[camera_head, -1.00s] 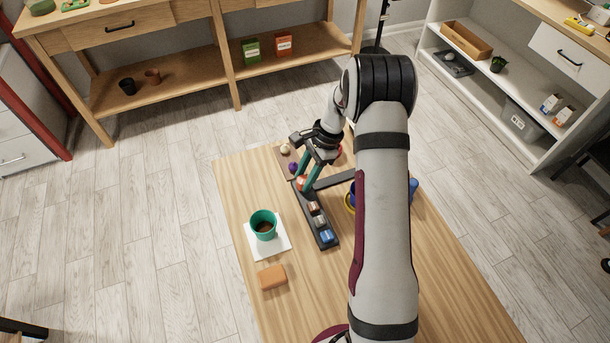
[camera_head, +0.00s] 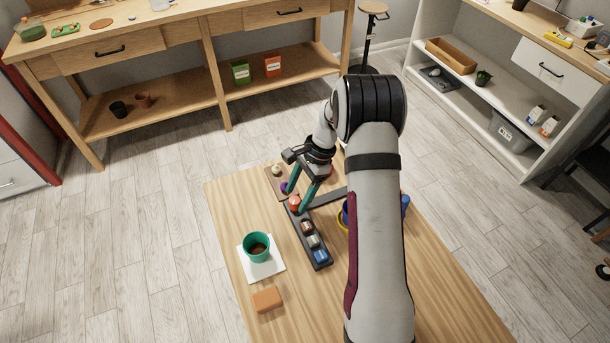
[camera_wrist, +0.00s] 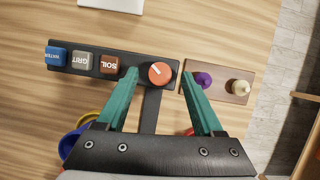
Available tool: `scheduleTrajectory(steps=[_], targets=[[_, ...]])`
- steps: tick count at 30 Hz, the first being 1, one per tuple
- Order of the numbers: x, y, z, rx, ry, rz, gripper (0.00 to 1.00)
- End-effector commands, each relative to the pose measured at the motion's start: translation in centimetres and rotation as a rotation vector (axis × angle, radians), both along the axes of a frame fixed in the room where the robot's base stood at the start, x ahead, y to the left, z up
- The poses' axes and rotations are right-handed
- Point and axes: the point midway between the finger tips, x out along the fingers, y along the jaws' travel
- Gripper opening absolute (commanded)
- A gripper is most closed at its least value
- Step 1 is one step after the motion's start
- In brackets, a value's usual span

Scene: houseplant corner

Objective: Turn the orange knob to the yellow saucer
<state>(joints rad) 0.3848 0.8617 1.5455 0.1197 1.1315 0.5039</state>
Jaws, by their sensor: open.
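The orange knob (camera_wrist: 160,73) sits at the end of a dark panel (camera_wrist: 133,58), with a pale mark on its face; it also shows in the head view (camera_head: 294,203). My gripper (camera_wrist: 159,75) is open, its teal fingers apart on either side of the knob. Whether either finger touches it, I cannot tell. A yellow rim (camera_head: 341,228), seemingly of the yellow saucer, shows beside a blue piece, mostly hidden behind my arm. In the wrist view, yellow and blue curved edges show at lower left, partly covered by my gripper.
The panel carries blue WATER (camera_wrist: 57,56), grey GRIT (camera_wrist: 83,61) and brown SOIL (camera_wrist: 109,64) blocks. A brown board (camera_wrist: 230,84) beside it holds purple and cream knobs. A green pot (camera_head: 257,246) stands on a white sheet, near an orange-brown block (camera_head: 267,300).

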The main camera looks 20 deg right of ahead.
Motion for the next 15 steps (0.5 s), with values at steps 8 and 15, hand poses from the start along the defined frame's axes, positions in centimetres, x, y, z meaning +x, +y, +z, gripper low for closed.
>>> scheduleTrajectory(steps=[8,15], targets=[[0.4,-3.2,7.6,-0.003,-0.005,-0.003,0.69],[0.5,-5.2,12.6,-0.001,-0.002,-0.002,0.69]])
